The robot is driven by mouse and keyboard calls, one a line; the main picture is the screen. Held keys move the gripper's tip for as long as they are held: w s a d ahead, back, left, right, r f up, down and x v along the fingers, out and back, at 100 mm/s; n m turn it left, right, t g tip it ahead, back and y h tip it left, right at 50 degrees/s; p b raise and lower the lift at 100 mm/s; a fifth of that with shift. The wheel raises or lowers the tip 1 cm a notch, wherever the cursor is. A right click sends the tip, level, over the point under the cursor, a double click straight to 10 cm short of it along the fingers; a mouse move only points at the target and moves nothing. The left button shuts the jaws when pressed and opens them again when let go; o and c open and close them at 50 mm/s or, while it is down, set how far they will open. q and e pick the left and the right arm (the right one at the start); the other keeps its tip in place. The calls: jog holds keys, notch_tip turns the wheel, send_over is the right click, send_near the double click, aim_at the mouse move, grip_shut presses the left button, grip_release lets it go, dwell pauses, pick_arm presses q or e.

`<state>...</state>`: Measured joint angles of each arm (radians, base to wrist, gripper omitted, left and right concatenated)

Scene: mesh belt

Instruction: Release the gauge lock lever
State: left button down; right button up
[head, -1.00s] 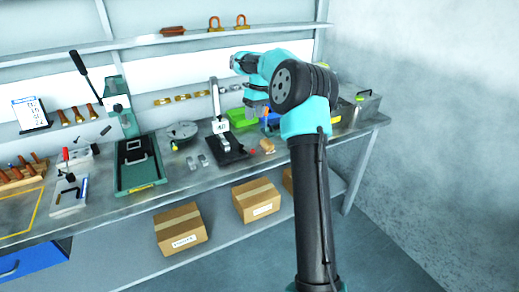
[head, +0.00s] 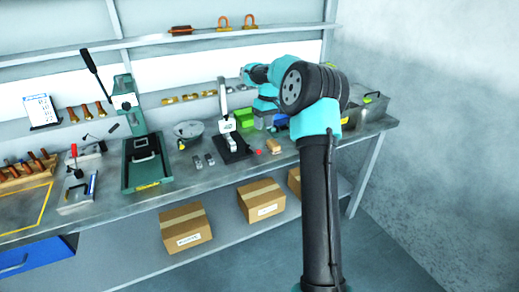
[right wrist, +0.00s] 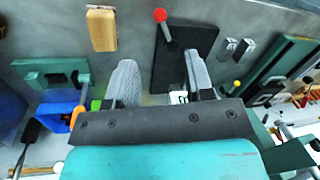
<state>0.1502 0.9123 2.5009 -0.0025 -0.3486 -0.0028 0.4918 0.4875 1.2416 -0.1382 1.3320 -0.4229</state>
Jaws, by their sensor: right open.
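The gauge stand (head: 226,108) is a pale upright column on a black base plate (head: 236,155) on the bench. A lever with a red knob (head: 258,152) sticks out at the base's front right. In the right wrist view the black base (right wrist: 172,62) and the red-knobbed lever (right wrist: 161,16) lie beyond the fingers. My right gripper (head: 266,122) is over the bench, just right of the stand. In the right wrist view its two fingers (right wrist: 160,75) are spread with nothing held between them, and the knob is apart from them. My left gripper is not in view.
A wooden block (head: 273,146) lies right of the lever, and a green bin (head: 243,117) stands behind. Two small metal blocks (head: 203,160) and a round dish (head: 188,132) are left of the base. A green press (head: 147,165) stands further left.

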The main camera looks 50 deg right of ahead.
jog(key=f, duration=0.3)
jog(key=a+f, duration=0.1)
jog(key=f, duration=0.3)
jog(key=a+f, duration=0.1)
jog(key=f, duration=0.3)
jog(key=shift+a+f, duration=0.1)
jog(key=shift+f, duration=0.1)
grip_shut()
